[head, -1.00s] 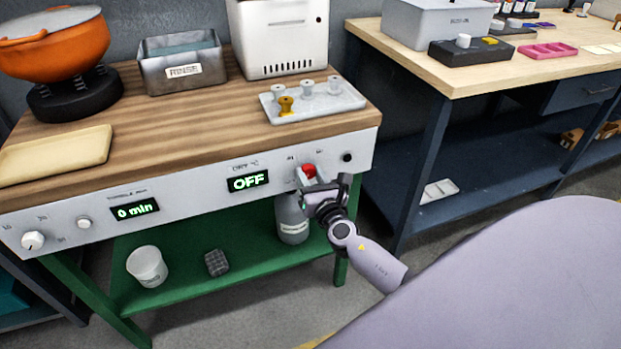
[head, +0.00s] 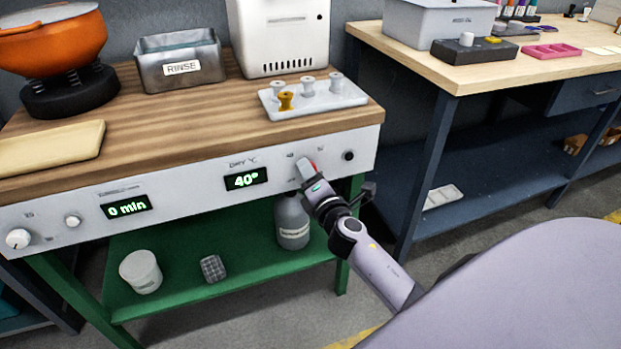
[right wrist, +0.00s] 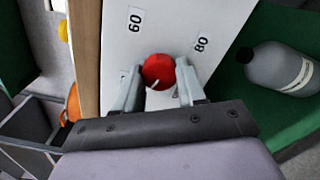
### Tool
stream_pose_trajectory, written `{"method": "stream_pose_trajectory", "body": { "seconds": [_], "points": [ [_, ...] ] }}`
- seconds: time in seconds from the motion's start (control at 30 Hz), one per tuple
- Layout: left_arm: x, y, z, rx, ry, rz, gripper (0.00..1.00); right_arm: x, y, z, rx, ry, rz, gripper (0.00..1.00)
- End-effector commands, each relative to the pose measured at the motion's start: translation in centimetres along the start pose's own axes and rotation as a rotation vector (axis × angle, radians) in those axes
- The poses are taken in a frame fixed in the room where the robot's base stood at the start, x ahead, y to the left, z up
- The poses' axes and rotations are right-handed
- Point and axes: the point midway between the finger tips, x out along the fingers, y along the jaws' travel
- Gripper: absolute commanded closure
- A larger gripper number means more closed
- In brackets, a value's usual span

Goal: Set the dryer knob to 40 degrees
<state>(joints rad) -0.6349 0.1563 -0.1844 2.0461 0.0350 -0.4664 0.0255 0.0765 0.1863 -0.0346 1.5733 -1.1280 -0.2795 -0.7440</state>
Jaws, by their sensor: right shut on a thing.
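The dryer knob is red. In the right wrist view the knob (right wrist: 159,70) sits on the white panel between the two fingers of my right gripper (right wrist: 160,92), with a light pointer mark on its face. Labels 60 and 80 show beyond it. In the head view the knob (head: 313,166) is mostly hidden behind my right gripper (head: 307,178), which is shut on it. The dryer display (head: 246,179) left of the knob reads 40° in green. My left gripper is not in view.
The timer display (head: 126,206) reads 0 min, with white knobs to its left. Above the panel, a tray (head: 340,101) of spools stands near the bench edge. A grey bottle (head: 292,222) stands on the green shelf below my gripper. A second table (head: 480,72) is at the right.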

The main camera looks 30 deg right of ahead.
Motion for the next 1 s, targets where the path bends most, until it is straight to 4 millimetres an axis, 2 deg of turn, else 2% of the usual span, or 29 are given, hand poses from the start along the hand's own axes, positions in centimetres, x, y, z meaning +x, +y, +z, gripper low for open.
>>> {"method": "stream_pose_trajectory", "body": {
  "seconds": [0.2,0.5,1.0],
  "points": [
    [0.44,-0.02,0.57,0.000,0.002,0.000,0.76,-0.05,-0.12,-0.11,0.194,0.000,-0.001,0.91],
    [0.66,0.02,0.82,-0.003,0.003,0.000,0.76,-0.05,-0.05,-0.09,0.385,0.001,-0.002,0.91],
    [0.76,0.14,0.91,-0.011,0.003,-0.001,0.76,-0.05,0.00,-0.10,0.483,0.001,-0.003,0.91]
  ]
}}
